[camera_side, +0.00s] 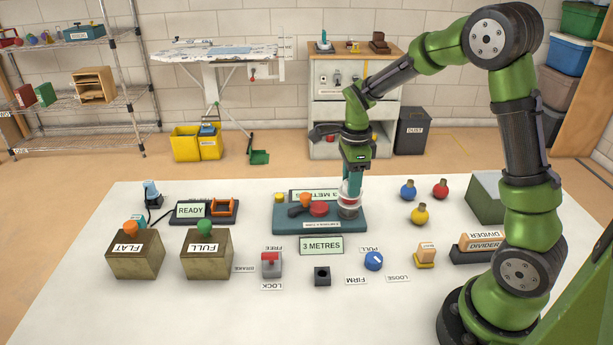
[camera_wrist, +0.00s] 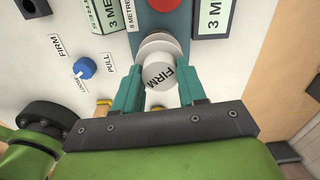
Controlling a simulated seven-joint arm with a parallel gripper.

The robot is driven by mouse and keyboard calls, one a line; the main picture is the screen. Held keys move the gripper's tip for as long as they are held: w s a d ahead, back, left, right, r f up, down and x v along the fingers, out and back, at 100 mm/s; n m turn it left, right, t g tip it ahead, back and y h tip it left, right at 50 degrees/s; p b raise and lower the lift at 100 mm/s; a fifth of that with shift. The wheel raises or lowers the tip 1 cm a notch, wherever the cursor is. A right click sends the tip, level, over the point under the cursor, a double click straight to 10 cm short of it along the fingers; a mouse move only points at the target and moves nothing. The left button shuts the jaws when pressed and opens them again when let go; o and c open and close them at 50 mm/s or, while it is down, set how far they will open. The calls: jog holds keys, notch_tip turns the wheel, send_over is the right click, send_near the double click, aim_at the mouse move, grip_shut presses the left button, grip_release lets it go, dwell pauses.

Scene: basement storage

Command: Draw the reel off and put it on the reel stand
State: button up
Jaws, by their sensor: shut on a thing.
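My gripper (camera_side: 351,183) points down at the right end of a teal bench unit (camera_side: 290,221). Its teal fingers are shut on a pale round reel (camera_side: 348,199) with a red band.
A blue dial (camera_side: 373,261) and a red-handled lock switch (camera_side: 271,264) stand in front. Boxes marked FLAT (camera_side: 135,255) and FULL (camera_side: 207,255) are at left. Blue, red and yellow (camera_side: 420,213) round flasks and a divider holder (camera_side: 480,248) are at right.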

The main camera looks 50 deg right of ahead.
jog(key=shift+r, duration=0.3)
jog(key=shift+r, duration=1.45)
jog(key=shift+a, duration=0.25)
jog(key=s+a+r+n, duration=0.1)
jog(key=s+a+n, duration=0.1)
jog(key=a, duration=0.7)
jog(key=s+a+r+n, duration=0.1)
jog(key=s+a+n, duration=0.1)
jog(key=s+a, duration=0.3)
jog(key=a, duration=0.4)
jog(key=shift+s+a+n, duration=0.15)
jog(key=shift+s+n, duration=0.1)
jog(key=shift+n, duration=0.15)
jog(key=shift+f, duration=2.8)
